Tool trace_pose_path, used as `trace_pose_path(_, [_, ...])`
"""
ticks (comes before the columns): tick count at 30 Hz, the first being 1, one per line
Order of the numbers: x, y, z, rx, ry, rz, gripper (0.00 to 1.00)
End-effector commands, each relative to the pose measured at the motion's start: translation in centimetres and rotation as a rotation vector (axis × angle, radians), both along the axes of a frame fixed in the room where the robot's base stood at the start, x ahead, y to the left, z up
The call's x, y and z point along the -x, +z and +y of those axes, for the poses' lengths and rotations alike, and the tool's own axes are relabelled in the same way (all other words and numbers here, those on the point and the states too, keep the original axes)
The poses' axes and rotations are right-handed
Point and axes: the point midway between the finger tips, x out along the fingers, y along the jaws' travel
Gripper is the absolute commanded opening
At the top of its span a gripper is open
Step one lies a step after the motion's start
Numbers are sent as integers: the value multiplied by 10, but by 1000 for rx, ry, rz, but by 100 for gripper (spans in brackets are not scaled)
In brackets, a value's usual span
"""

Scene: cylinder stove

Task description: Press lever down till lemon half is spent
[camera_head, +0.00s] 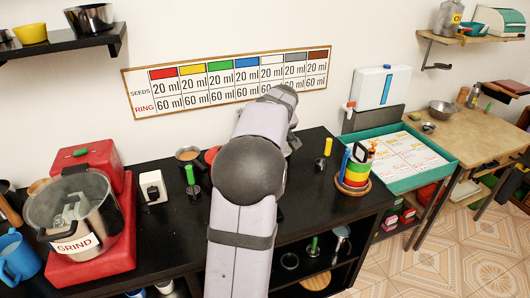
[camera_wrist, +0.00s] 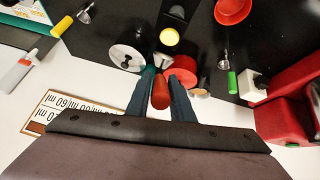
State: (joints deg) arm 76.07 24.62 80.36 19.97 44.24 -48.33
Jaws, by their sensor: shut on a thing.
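In the wrist view, my gripper (camera_wrist: 161,86) has its two blue-grey fingers closed on a reddish-brown grip (camera_wrist: 161,98), which looks like the lever's handle. Just beyond the fingers is a round yellow thing (camera_wrist: 169,36), likely the lemon half, on a dark stand. A red round part (camera_wrist: 183,72) lies close beside the right finger. I cannot tell how far down the lever is or whether it touches the lemon half. In the head view my arm hides the gripper, the lever and the lemon half.
A pale disc (camera_wrist: 126,57) lies near the left finger. A green-handled tool (camera_head: 190,179) and a white switch box (camera_head: 152,186) stand left of my arm, with a red GRIND machine (camera_head: 106,250) farther left. Stacked coloured rings (camera_head: 355,172) stand to the right. A measure chart (camera_head: 228,83) hangs behind.

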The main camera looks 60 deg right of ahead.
Motion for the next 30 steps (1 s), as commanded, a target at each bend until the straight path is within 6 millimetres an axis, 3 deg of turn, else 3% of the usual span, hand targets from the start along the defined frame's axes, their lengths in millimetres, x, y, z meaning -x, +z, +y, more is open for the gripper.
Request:
trace_pose_path(1, [2, -12, 2, 16, -2, -13, 0])
trace_pose_path(30, [27, -61, 30, 265, -2, -228, 0])
